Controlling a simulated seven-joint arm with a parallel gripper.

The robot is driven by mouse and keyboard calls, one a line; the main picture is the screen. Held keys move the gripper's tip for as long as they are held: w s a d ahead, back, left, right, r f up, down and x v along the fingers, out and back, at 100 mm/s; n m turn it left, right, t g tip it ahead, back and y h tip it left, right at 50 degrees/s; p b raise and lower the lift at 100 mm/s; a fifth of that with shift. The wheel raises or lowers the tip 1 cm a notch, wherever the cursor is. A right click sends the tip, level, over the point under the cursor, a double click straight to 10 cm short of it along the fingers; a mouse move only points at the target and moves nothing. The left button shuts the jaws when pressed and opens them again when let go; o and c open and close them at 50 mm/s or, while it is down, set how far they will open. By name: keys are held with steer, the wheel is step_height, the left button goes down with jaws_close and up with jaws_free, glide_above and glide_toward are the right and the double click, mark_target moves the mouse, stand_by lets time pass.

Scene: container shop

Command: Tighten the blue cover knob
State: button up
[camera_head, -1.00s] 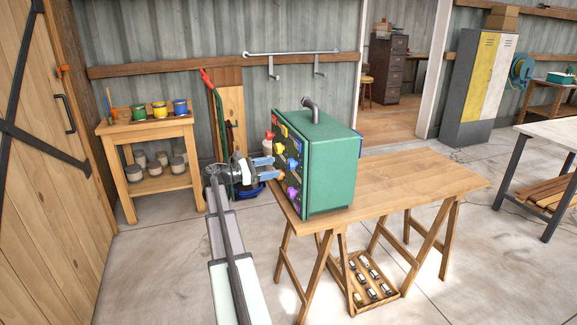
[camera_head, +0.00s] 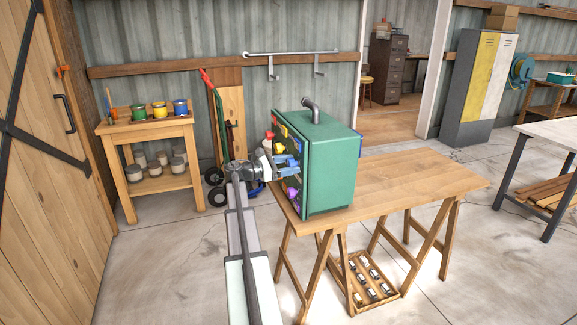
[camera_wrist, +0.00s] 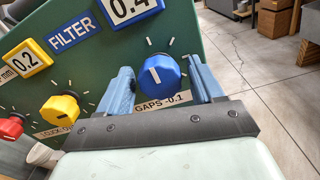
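The green machine (camera_head: 333,170) stands on the wooden workbench, its knob panel facing left toward my arm. In the wrist view the blue knob (camera_wrist: 160,76) is faceted, with a white line on its face, and sits above a label reading "GAPS -0.1". My gripper (camera_wrist: 161,84) is open, one blue finger on each side of the blue knob. A narrow gap shows between each finger and the knob, so I see no contact. In the head view my gripper (camera_head: 286,165) is close at the panel and hides part of it.
The workbench (camera_head: 410,185) is clear right of the machine. A small table with paint pots (camera_head: 160,128) stands at the left.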

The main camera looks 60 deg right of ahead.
steer(key=c, duration=0.9)
steer(key=shift+m, duration=0.3)
steer(key=m, duration=0.3)
steer(key=shift+m, duration=0.3)
steer(key=m, duration=0.4)
steer(key=shift+m, duration=0.3)
steer(key=m, duration=0.4)
steer(key=shift+m, duration=2.5)
